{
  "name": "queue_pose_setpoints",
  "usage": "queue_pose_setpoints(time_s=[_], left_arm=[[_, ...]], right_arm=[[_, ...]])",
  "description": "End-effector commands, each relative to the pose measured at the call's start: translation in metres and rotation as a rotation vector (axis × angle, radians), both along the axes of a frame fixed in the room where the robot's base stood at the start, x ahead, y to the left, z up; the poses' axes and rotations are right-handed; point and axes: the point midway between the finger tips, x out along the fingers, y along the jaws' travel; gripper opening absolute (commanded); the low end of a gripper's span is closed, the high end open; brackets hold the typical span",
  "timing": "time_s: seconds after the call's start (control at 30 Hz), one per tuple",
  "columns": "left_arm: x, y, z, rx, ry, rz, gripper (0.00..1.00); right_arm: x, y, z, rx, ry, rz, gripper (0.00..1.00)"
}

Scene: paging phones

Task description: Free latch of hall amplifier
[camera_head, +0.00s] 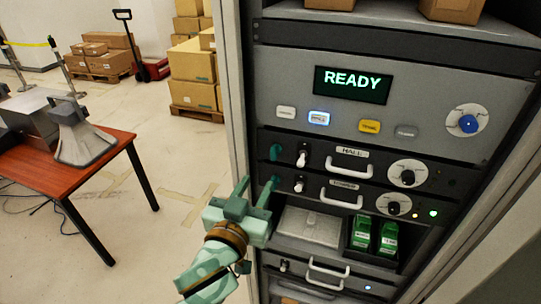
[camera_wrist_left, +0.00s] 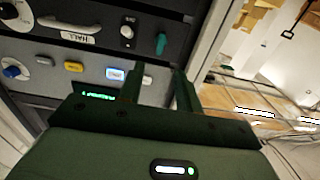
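The hall amplifier (camera_head: 330,158), labelled HALL, is a dark rack unit with a white handle, a toggle switch and a round dial. Its green latch (camera_head: 275,152) is at the unit's left end and looks roughly upright. In the left wrist view, which is upside down, the green latch (camera_wrist_left: 161,43) lies just beyond the fingertips, apart from them. My left gripper (camera_head: 256,183) is open and empty, below and left of the latch at the rack's left edge. Its two fingers (camera_wrist_left: 158,75) stand apart in the wrist view. My right gripper is not in view.
A panel with a READY display (camera_head: 352,85) is above the hall amplifier. A similar amplifier (camera_head: 343,192) sits directly below it, then a bay with green boxes (camera_head: 361,232). A table (camera_head: 80,160) with a grey horn speaker stands left; floor lies between.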

Motion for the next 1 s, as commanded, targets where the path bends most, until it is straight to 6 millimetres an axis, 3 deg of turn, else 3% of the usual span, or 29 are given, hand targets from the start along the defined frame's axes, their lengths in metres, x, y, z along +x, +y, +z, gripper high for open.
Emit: queue_pose_setpoints(time_s=[0.2, 0.4, 0.6, 0.83, 0.87, 0.97, 1.0], left_arm=[[0.054, -0.018, 0.002, 0.002, -0.002, -0.001, 0.35], [0.087, -0.029, 0.0, 0.002, 0.0, -0.001, 0.35], [0.099, -0.033, 0.0, 0.001, 0.001, -0.001, 0.35], [0.1, -0.033, 0.0, 0.0, 0.001, -0.001, 0.35], [0.1, -0.033, 0.0, 0.0, 0.001, -0.001, 0.32], [0.1, -0.033, -0.001, 0.001, 0.001, -0.001, 0.04], [0.1, -0.033, -0.001, 0.001, 0.001, -0.001, 0.0]], right_arm=[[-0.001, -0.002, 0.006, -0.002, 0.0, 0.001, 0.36], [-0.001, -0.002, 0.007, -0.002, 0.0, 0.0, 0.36], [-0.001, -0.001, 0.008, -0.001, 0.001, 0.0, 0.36], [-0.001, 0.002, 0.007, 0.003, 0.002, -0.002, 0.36], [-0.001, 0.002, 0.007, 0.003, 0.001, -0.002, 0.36], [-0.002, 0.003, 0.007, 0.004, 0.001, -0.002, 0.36], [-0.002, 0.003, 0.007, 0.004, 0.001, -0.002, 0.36]])
